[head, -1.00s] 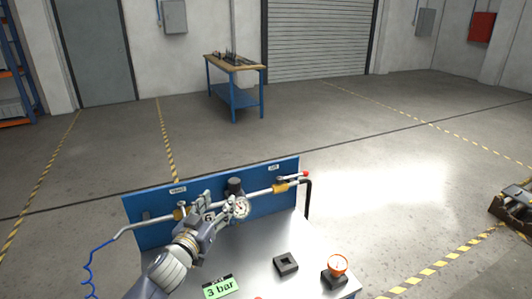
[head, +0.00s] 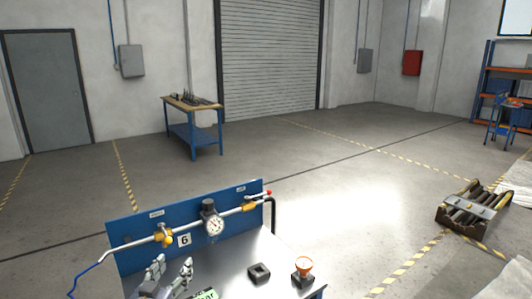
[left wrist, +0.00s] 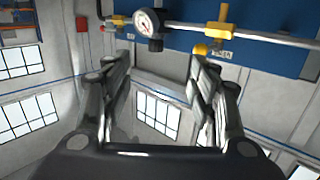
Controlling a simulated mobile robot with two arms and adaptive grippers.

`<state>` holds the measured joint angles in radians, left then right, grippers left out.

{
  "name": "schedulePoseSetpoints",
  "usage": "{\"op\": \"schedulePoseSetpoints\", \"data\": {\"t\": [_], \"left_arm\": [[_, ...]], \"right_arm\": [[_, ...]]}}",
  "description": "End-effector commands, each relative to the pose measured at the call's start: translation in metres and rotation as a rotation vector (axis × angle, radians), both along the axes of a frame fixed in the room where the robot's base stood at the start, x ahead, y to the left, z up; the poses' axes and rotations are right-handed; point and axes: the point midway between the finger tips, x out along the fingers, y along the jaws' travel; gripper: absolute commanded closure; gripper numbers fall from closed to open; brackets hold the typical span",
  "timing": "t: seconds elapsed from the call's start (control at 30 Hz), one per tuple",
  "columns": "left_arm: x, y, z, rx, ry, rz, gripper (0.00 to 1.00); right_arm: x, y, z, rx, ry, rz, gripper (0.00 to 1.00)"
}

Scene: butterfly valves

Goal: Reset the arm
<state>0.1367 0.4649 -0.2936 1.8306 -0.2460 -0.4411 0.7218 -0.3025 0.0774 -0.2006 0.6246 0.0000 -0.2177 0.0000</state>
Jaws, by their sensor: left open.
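My left gripper (head: 171,270) is open and empty, low in front of the blue panel (head: 130,228), apart from the pipe. In the left wrist view its two fingers (left wrist: 163,72) stand apart with nothing between them. That view shows the panel upside down, with a round gauge (left wrist: 147,22) and a yellow valve (left wrist: 217,32) on the pipe. In the head view the gauge (head: 214,225) sits mid-pipe, with a yellow valve (head: 165,236) to its left and another (head: 249,206) to its right. My right gripper is not in view.
On the steel table stand a black square block (head: 259,273) and an orange-rimmed gauge (head: 303,266) in a black holder. A green card (head: 205,294) is cut off at the bottom edge. A crate of rollers (head: 472,206) stands right.

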Motion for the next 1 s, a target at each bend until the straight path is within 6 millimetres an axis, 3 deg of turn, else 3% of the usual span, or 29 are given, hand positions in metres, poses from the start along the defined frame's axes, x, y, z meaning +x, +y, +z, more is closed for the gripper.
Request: {"op": "schedulePoseSetpoints", "data": {"t": [0.2,0.37,0.47,0.63,0.8,1.0], "left_arm": [[-0.037,-0.005,-0.04,0.016,0.142,0.05,0.46],[-0.08,-0.009,-0.077,0.039,0.296,0.086,0.46],[-0.122,-0.013,-0.106,0.06,0.436,0.1,0.46],[-0.212,-0.02,-0.146,0.108,0.71,0.087,0.46],[-0.281,-0.026,-0.163,0.14,0.906,0.046,0.46],[-0.348,-0.034,-0.169,0.165,1.085,-0.018,0.46]], "right_arm": [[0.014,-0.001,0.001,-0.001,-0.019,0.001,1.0],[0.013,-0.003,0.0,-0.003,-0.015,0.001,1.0],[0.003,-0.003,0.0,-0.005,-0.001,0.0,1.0],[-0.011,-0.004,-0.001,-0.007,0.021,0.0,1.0],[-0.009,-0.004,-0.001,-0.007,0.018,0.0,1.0],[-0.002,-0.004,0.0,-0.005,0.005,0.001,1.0]]}}
